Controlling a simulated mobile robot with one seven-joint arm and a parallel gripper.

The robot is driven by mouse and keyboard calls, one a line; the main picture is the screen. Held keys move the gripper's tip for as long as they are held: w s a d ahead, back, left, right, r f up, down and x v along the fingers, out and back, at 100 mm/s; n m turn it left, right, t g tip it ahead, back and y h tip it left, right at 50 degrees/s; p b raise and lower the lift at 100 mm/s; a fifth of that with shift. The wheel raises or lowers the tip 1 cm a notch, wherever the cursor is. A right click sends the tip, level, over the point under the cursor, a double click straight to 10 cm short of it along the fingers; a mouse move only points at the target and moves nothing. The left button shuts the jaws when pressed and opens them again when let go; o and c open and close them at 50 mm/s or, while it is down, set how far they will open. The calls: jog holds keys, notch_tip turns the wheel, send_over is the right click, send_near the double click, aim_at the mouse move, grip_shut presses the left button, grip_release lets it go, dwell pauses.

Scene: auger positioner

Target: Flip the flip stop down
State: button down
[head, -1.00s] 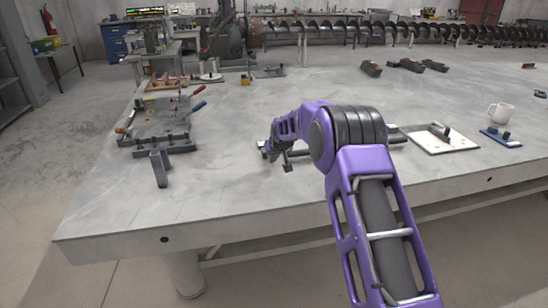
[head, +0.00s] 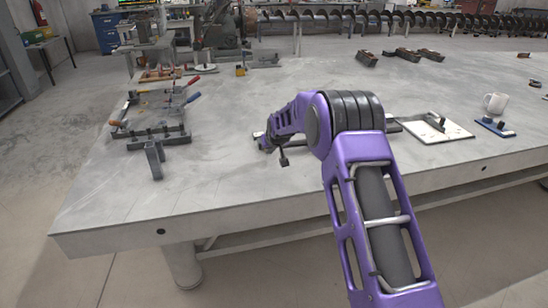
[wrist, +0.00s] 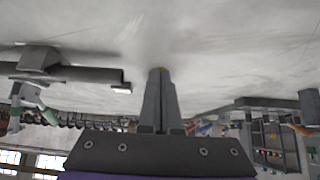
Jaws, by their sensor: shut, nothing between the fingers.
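My gripper (wrist: 160,78) shows in the wrist view with its two grey fingers together and nothing between them. In the wrist view, which looks upside down, a dark bar (wrist: 90,74) with a block (wrist: 38,60) on it lies at the left, apart from the fingers. This may be the part with the flip stop, but I cannot make out the stop or its position. In the head view my purple arm reaches over the table and covers most of this area. A dark bar end (head: 392,127) shows just right of the arm.
On the table (head: 225,195), a clamp fixture (head: 150,135) and an upright grey bracket (head: 154,160) stand left. A white plate (head: 450,134), a blue base (head: 494,127) and a white mug (head: 496,103) are right. Between the fixture and my arm the table is bare.

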jog(key=r, duration=0.3)
jog(key=shift+s+r+p, duration=0.2)
jog(key=shift+r+p, duration=0.15)
jog(key=shift+r, duration=0.05)
jog(key=s+f, duration=0.1)
jog(key=s, duration=0.1)
jog(key=s+d+f, duration=0.1)
jog(key=s, duration=0.2)
jog(key=s+d+f, duration=0.1)
jog(key=s, duration=0.2)
jog(key=shift+s+d, duration=0.15)
jog(key=shift+d, duration=0.1)
